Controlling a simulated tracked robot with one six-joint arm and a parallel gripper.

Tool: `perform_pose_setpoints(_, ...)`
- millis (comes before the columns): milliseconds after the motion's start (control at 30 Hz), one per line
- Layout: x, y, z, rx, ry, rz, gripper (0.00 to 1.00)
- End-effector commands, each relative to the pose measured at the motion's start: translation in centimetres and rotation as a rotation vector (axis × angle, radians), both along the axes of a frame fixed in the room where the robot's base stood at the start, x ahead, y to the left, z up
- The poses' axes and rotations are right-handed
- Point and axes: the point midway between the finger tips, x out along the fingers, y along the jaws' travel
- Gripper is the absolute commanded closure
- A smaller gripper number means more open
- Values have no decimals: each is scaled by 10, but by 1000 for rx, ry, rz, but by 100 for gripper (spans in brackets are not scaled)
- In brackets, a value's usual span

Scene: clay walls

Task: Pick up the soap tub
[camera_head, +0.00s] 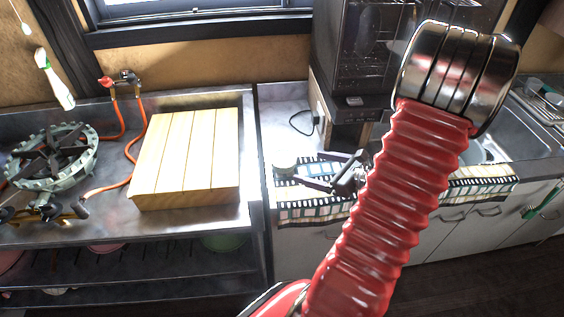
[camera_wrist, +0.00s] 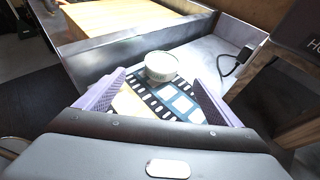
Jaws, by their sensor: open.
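The soap tub (camera_wrist: 161,66) is a small round pale tub with a light lid. It stands upright near the left end of the counter, by the patterned cloth. In the head view the tub (camera_head: 284,169) is small, just left of my gripper's fingers. My gripper (camera_head: 313,170) is open over the cloth. In the wrist view the purple fingers of my gripper (camera_wrist: 158,98) are spread wide, with the tub ahead and between their lines. Nothing is between the fingertips.
A patterned cloth (camera_wrist: 178,103) covers the counter's front. A black cable (camera_wrist: 236,61) lies right of the tub. A dark oven (camera_head: 365,50) stands behind. A wooden board (camera_head: 188,150) and gas burner (camera_head: 52,157) are on the left counter. A sink (camera_head: 490,152) is at right.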

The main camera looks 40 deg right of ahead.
Motion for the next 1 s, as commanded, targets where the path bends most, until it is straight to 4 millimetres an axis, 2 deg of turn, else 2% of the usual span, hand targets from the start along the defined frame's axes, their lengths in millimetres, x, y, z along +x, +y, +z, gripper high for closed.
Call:
perform_pose_setpoints(467,5,0,-3,4,0,-5,13)
perform_pose_setpoints(1000,65,10,-28,3,0,-2,13)
